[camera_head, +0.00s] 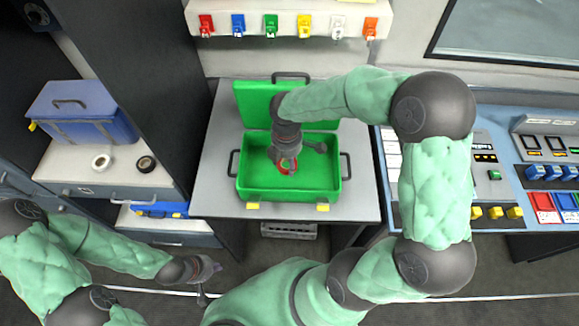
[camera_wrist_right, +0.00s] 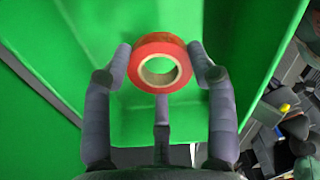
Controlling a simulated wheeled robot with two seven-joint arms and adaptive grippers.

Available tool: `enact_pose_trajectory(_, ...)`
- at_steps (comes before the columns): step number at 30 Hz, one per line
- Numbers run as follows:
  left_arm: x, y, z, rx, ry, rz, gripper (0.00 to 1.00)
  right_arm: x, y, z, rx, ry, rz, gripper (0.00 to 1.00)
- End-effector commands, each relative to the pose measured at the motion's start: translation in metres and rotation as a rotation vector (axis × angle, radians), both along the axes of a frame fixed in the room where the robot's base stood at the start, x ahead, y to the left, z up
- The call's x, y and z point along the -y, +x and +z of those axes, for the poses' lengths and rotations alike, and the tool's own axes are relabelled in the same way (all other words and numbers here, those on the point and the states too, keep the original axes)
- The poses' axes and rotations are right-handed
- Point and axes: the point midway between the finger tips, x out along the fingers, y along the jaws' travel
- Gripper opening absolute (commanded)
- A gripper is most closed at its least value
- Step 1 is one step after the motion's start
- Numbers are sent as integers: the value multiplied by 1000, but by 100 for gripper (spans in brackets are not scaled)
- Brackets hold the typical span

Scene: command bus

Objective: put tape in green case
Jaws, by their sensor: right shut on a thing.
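The green case (camera_head: 325,185) stands open on the grey table, with its lid raised at the back. My right gripper (camera_head: 286,165) reaches down over the inside of the case. It is shut on a red roll of tape (camera_head: 288,168). The right wrist view shows the red tape (camera_wrist_right: 160,62) between the fingertips of the right gripper (camera_wrist_right: 165,68), with green case surface behind it. I cannot tell whether the tape touches the case floor. My left gripper (camera_head: 208,272) is low at the left, away from the case; its finger opening is too small to judge.
A white tape roll (camera_head: 101,162) and a black one (camera_head: 146,164) lie on the left counter beside a closed blue case (camera_head: 85,112). A control console (camera_head: 500,170) stands right of the grey table (camera_head: 215,180). Coloured switches (camera_head: 271,25) line the wall above.

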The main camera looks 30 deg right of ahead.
Motion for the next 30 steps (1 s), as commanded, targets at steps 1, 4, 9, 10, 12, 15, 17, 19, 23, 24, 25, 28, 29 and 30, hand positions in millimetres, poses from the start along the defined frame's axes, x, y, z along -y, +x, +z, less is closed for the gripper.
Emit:
enact_pose_trajectory(1,0,0,-1,0,0,0,0,2,0,-2,0,0,0,33)
enact_pose_trajectory(4,0,0,-2,0,0,0,0,5,1,-6,-1,0,0,33)
enact_pose_trajectory(9,0,0,-8,0,0,0,0,10,1,-28,-3,0,1,33)
enact_pose_trajectory(10,0,0,-9,0,0,0,0,9,1,-33,-3,0,1,33)
enact_pose_trajectory(12,0,0,-10,0,0,0,0,10,1,-40,-1,0,1,33)
enact_pose_trajectory(15,0,0,-10,0,0,0,0,10,1,-42,1,0,0,33)
enact_pose_trajectory(17,0,0,-10,0,0,0,0,10,1,-41,1,0,0,33)
enact_pose_trajectory(19,0,0,-10,0,0,0,0,10,1,-41,1,0,0,33)
enact_pose_trajectory(23,0,0,-11,0,0,0,0,9,1,-43,0,0,0,33)
enact_pose_trajectory(24,0,0,-12,0,0,0,0,9,1,-45,0,0,0,33)
enact_pose_trajectory(25,0,0,-12,0,0,0,0,9,1,-46,0,0,0,33)
enact_pose_trajectory(28,0,0,-11,0,0,0,0,9,1,-45,0,0,0,81)
enact_pose_trajectory(29,0,0,-11,0,0,0,0,9,1,-45,0,0,0,81)
enact_pose_trajectory(30,0,0,-11,0,0,0,0,9,1,-44,0,0,0,81)
